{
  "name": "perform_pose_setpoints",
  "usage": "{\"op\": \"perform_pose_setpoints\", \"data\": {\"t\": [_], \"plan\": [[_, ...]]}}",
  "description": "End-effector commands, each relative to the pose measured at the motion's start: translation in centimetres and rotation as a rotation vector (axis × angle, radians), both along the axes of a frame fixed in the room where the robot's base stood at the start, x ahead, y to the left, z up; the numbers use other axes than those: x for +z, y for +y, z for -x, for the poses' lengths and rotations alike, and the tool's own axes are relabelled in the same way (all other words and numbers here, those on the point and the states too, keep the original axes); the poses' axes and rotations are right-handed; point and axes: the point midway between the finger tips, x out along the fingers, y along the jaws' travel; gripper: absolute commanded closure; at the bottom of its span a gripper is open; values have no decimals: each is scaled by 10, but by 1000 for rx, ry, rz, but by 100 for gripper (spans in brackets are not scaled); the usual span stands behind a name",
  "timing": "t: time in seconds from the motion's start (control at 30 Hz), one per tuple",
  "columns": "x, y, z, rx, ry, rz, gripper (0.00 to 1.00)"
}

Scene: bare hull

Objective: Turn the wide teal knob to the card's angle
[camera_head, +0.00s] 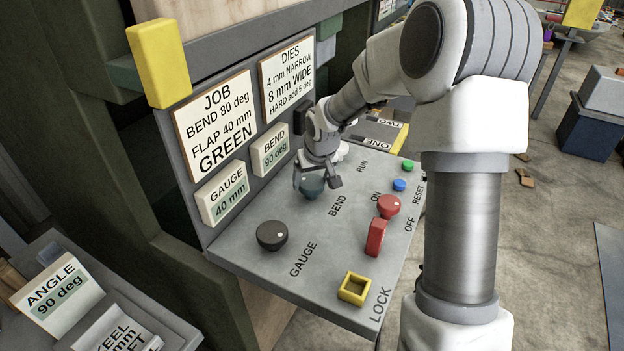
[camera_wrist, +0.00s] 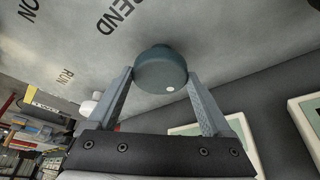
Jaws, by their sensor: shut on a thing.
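The wide teal knob (camera_head: 312,187) sits on the sloped grey console beside the word BEND. In the wrist view the teal knob (camera_wrist: 160,66) shows a white dot on its near edge. My gripper (camera_head: 318,182) is shut on the knob; in the wrist view one finger of my gripper (camera_wrist: 160,77) lies on each side of it. The job card (camera_head: 215,122) reads BEND 80 deg, FLAP 40 mm, GREEN. The BEND readout (camera_head: 271,150) shows 90 deg.
A black knob (camera_head: 272,235) stands by GAUGE, whose readout (camera_head: 222,194) shows 40 mm. A red handle (camera_head: 376,237), a red button (camera_head: 389,206), blue and green buttons and a yellow square socket (camera_head: 354,289) are on the console. A card (camera_head: 56,294) at lower left reads ANGLE 90 deg.

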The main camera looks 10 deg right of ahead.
Motion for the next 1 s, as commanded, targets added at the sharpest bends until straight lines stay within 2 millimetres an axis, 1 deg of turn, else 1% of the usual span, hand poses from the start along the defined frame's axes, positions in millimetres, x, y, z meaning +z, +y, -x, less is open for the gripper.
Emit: {"op": "perform_pose_setpoints", "data": {"t": [0.17, 0.33, 0.8, 1.0], "plan": [[-1, 0, 0, -15, -1, 0, 72], [-4, 2, 0, -74, -3, 0, 72], [-3, 4, -1, -381, -3, 0, 72], [-1, 4, -1, -472, -2, 0, 72]]}}
